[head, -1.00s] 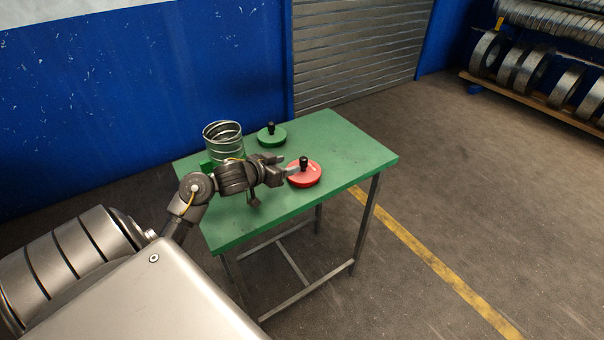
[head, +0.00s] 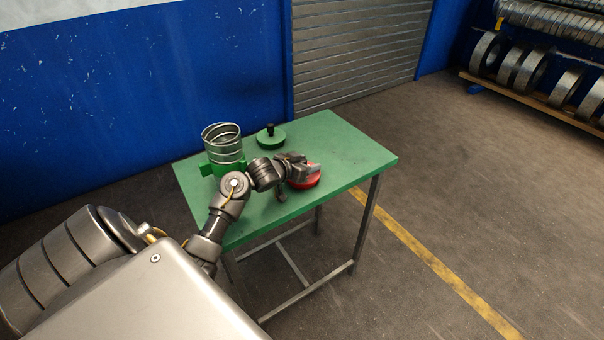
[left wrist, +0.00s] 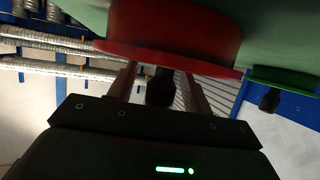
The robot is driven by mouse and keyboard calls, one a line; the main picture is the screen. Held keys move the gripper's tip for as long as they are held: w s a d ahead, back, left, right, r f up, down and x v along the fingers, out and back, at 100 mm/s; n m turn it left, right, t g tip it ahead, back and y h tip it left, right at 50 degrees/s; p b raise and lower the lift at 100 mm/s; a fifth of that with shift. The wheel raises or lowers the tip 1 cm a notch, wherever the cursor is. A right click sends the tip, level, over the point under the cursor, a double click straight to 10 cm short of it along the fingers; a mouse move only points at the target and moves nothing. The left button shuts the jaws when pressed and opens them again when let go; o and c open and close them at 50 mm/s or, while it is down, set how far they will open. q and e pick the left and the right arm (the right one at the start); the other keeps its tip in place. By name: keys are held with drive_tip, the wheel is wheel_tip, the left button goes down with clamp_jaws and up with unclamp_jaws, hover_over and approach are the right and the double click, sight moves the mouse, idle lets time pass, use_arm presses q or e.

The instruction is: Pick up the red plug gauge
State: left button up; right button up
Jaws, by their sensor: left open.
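The red plug gauge (head: 306,183), a red disc, lies on the green table (head: 340,145). Its black knob is hidden behind my left gripper (head: 310,169) in the head view. In the left wrist view the picture is upside down: the red disc (left wrist: 175,30) fills the upper middle, and its dark knob (left wrist: 160,90) sits between the two fingers. The left gripper is open, with its fingers on either side of the knob. Whether either finger touches it I cannot tell. My right gripper is out of view.
A green disc with a black knob (head: 270,138) lies further back. A spiral metal duct piece (head: 223,145) stands in a green holder at the left of the table. The table's right part is clear. A blue wall and a roller shutter stand behind.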

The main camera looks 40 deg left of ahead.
use_arm(q)
drive_tip(key=shift+c, duration=0.3)
clamp_jaws()
